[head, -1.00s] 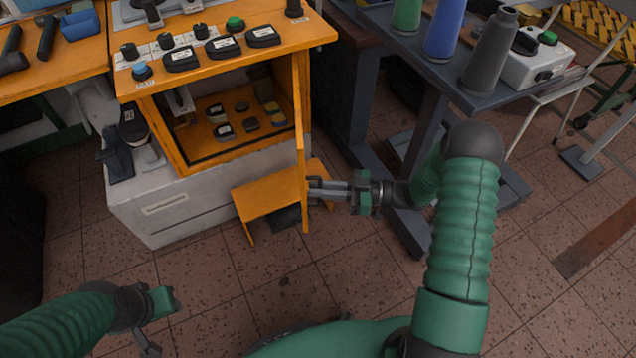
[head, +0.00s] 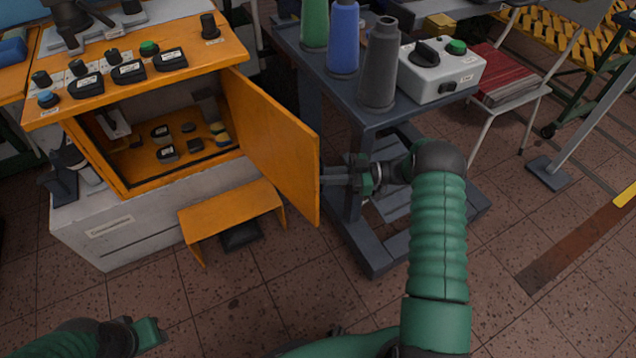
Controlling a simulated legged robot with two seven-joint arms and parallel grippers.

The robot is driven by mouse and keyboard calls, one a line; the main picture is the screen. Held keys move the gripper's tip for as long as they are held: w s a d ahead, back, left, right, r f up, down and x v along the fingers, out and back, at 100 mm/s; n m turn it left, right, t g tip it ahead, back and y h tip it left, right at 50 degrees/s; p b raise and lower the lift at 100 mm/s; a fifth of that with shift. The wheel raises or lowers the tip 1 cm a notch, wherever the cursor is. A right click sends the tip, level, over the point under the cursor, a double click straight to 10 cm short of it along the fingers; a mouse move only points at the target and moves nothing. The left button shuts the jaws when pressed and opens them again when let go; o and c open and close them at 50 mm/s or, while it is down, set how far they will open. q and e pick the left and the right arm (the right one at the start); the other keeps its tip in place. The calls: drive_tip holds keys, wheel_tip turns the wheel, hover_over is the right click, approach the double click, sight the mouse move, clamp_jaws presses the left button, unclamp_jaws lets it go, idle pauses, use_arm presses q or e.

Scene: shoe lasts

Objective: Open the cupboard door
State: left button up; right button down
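The orange cupboard door (head: 275,150) stands wide open, swung out to the right of the orange cupboard (head: 95,165). Its inner face is towards me. The cupboard's inside shows several small dark objects (head: 165,150) on its floor. My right gripper (head: 328,175) is at the free edge of the door, on its outer side. Its fingertips meet or pass behind that edge, so its grip and any handle are hidden. My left gripper (head: 150,335) is low at the left, far from the door; its fingers do not show clearly.
A small orange stool (head: 230,210) stands below the door. A dark grey table (head: 375,115) with thread cones (head: 380,65) and a white control box (head: 440,70) stands close to the right of the door. Tiled floor (head: 270,280) in front is clear.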

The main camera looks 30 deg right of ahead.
drive_tip(key=shift+d, duration=0.1)
drive_tip(key=c, duration=1.8)
unclamp_jaws()
drive_tip(key=shift+w, duration=0.1)
drive_tip(key=shift+o, duration=0.2)
drive_tip(key=p+v, duration=0.2)
drive_tip(key=v, duration=1.4)
drive_tip(key=shift+d, duration=0.35)
drive_tip(key=shift+f, duration=0.15)
